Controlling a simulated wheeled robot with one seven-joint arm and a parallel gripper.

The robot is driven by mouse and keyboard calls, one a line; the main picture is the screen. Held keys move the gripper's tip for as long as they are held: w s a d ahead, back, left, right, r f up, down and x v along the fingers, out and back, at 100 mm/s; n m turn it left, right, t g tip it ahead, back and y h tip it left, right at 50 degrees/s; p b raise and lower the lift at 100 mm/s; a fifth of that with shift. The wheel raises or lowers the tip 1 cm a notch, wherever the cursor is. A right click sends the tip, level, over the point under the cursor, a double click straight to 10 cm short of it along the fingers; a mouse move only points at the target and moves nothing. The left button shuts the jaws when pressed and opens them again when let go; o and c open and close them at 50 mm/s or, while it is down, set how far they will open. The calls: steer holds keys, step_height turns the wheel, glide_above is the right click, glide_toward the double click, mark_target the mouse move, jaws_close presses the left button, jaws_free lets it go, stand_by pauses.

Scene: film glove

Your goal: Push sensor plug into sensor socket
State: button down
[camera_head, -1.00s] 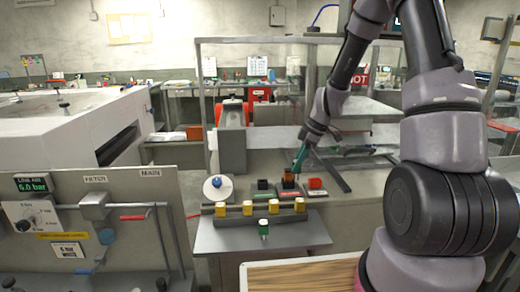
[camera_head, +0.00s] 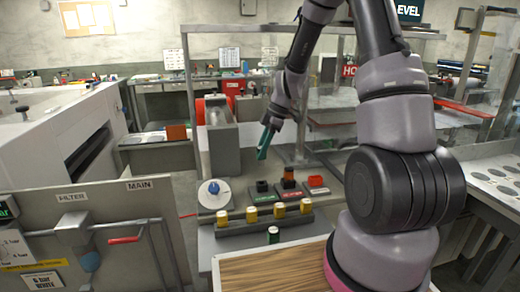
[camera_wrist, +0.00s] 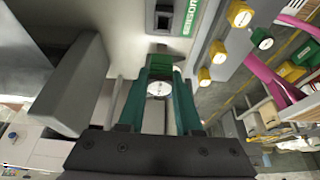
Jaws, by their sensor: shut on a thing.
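My gripper (camera_head: 264,146) has green fingers and hangs in the air above the left part of the small bench. In the wrist view the fingers (camera_wrist: 168,95) close at their tips on a small dark grey-green block (camera_wrist: 172,62), which seems to be the sensor plug; the fingers hide part of it. The sensor socket (camera_head: 262,186) is a black block with a green label, below my gripper and apart from it. It also shows in the wrist view (camera_wrist: 163,18), beyond the fingertips, beside a green label seemingly reading SENSOR.
A middle socket with an orange-brown piece (camera_head: 288,175) and a red-topped socket (camera_head: 316,183) stand to the right. A white dial with a blue knob (camera_head: 214,193) is left. A rail with yellow caps (camera_head: 279,211) runs in front. A grey block (camera_head: 222,150) stands behind.

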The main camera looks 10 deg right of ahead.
mark_target(263, 164)
steer(key=shift+d, duration=0.1)
steer(key=shift+f, duration=2.9)
steer(key=shift+f, duration=1.65)
steer(key=c, duration=0.5)
jaws_free()
steer(key=v, duration=1.1)
